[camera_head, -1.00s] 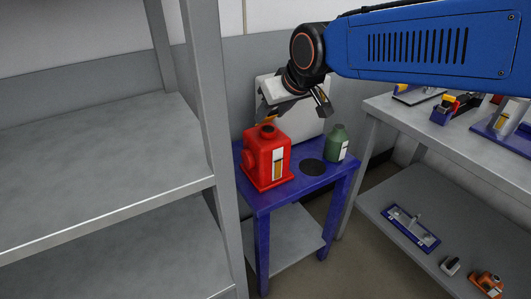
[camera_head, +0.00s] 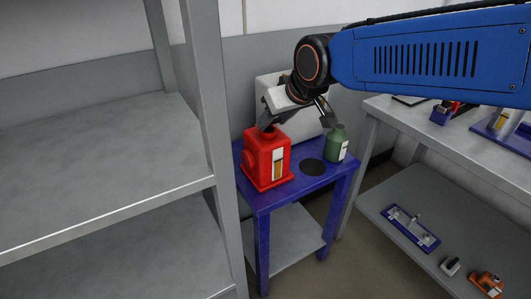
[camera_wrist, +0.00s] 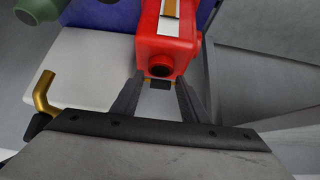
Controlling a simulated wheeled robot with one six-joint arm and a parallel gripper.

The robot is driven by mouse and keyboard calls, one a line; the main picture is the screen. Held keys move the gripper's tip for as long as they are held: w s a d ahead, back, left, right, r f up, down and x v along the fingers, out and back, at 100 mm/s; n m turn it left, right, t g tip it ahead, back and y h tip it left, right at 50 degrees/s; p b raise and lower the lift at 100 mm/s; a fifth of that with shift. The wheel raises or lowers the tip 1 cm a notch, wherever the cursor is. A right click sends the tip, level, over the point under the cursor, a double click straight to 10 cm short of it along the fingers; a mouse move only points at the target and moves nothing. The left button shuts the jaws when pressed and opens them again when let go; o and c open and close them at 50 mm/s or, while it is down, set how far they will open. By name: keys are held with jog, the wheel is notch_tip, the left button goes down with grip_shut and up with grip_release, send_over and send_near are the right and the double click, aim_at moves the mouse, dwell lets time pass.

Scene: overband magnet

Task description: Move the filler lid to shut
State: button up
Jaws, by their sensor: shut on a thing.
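The red container (camera_head: 267,160) stands upright on a blue stand, with its round filler neck on top. In the wrist view the container (camera_wrist: 190,50) shows its dark, uncovered filler opening (camera_wrist: 160,69). My gripper (camera_wrist: 160,82) is shut on a small dark piece with yellowish edges, which looks like the filler lid (camera_wrist: 160,85), right beside the neck. The lid is raised off the opening and mostly hidden between the fingers. In the head view my gripper (camera_head: 267,124) is at the neck's top and hides the lid.
A green bottle (camera_head: 337,143) stands on the blue stand (camera_head: 318,182), right of the container, near a black disc (camera_head: 312,167). A white panel (camera_head: 310,118) rises behind. A grey shelf rack (camera_head: 205,120) is close on the left; a grey bench (camera_head: 385,110) is on the right.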

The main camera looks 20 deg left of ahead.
aim_at(273, 135)
jog(key=shift+s+d+f, duration=0.1)
jog(key=shift+f, duration=0.2)
jog(key=shift+s+d+f, duration=0.15)
jog(key=shift+f, duration=0.25)
jog(key=shift+s+d+f, duration=0.1)
jog(key=shift+d+f, duration=0.05)
jog(key=shift+f, duration=0.25)
jog(key=shift+s+d+f, duration=0.1)
jog(key=shift+f, duration=0.3)
jog(key=o, duration=1.5)
jog(key=shift+c, duration=0.2)
jog(key=shift+r, duration=0.1)
